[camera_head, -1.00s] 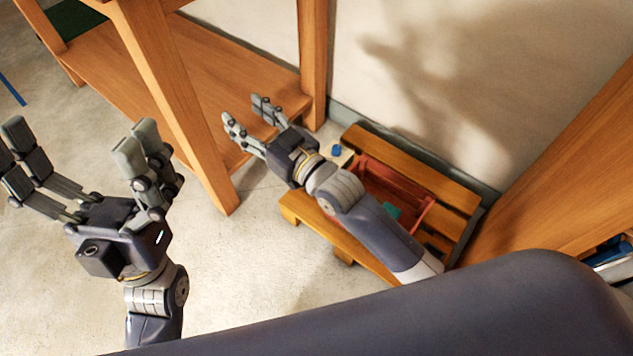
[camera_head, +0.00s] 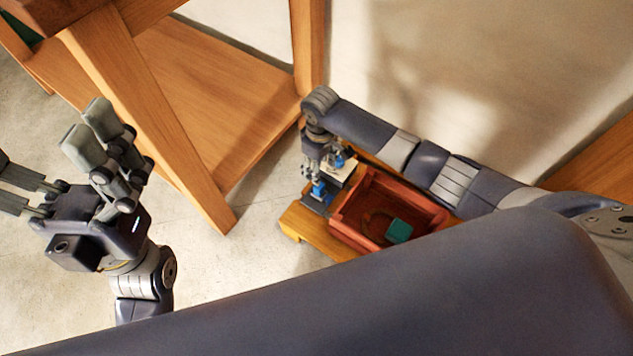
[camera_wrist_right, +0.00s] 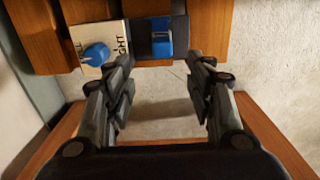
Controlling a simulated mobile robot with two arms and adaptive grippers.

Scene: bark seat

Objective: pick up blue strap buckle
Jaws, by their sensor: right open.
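A blue piece (camera_wrist_right: 162,38), likely the strap buckle, lies on a dark pad (camera_wrist_right: 143,44) at the edge of the wooden slatted seat. In the head view the blue piece (camera_head: 319,190) is just below my right gripper (camera_head: 320,165). In the right wrist view my right gripper (camera_wrist_right: 162,78) is open and empty, its fingers pointing at the seat edge, with the blue piece just beyond the gap between the fingertips. My left gripper (camera_head: 45,160) is open and empty, at the left, away from the seat.
A cream lettered board with a round blue knob (camera_wrist_right: 96,53) sits beside the dark pad. A red-brown tray (camera_head: 345,233) with a teal block (camera_head: 398,231) stands on the seat (camera_head: 300,217). A wooden table leg (camera_head: 165,120) is left of it; the wall is behind.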

